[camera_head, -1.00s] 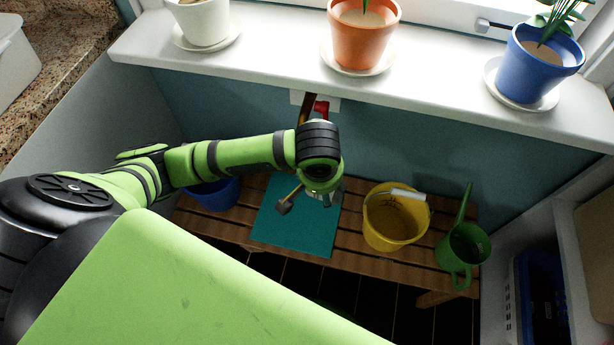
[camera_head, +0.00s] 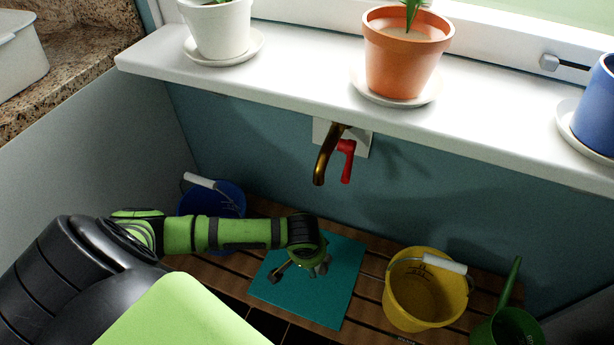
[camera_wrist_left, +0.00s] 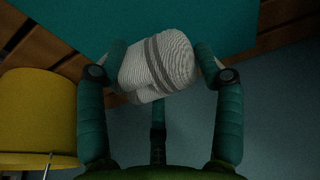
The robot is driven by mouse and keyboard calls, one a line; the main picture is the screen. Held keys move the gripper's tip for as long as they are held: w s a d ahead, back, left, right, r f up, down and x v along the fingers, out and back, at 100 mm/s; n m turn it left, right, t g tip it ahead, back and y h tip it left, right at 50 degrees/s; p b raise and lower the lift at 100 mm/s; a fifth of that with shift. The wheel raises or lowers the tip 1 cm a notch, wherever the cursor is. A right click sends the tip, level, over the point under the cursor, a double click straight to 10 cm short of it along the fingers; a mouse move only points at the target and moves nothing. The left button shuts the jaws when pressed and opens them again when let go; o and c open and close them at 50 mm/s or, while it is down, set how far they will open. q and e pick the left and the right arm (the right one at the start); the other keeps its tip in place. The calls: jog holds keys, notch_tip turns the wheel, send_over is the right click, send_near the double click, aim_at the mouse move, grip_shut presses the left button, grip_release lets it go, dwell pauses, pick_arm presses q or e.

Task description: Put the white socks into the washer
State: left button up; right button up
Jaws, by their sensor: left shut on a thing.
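The white socks (camera_wrist_left: 158,62), a folded ribbed bundle with grey stripes, sit between the fingers of my left gripper (camera_wrist_left: 164,68) in the left wrist view. The fingers press on it from both sides. In the head view my left gripper (camera_head: 302,270) hangs over the teal mat (camera_head: 338,290), and the socks cannot be made out there. My right gripper is out of view. The washer does not show in either view.
A wooden slatted bench (camera_head: 372,308) carries a blue bucket (camera_head: 222,200), a yellow bucket (camera_head: 410,300) and a green watering can (camera_head: 505,328). A brass tap (camera_head: 326,155) with a red handle juts from the wall. Potted plants stand on the white sill (camera_head: 290,75).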

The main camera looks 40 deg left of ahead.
pick_arm(q)
jog(key=shift+w+a+f, duration=0.25)
jog(key=shift+a+f, duration=0.3)
jog(key=shift+a, duration=0.25)
jog(key=shift+f+b, duration=0.8)
jog(key=shift+f, duration=1.15)
jog(key=shift+f, duration=0.1)
jog(key=o, duration=1.2)
jog(key=shift+c, duration=0.2)
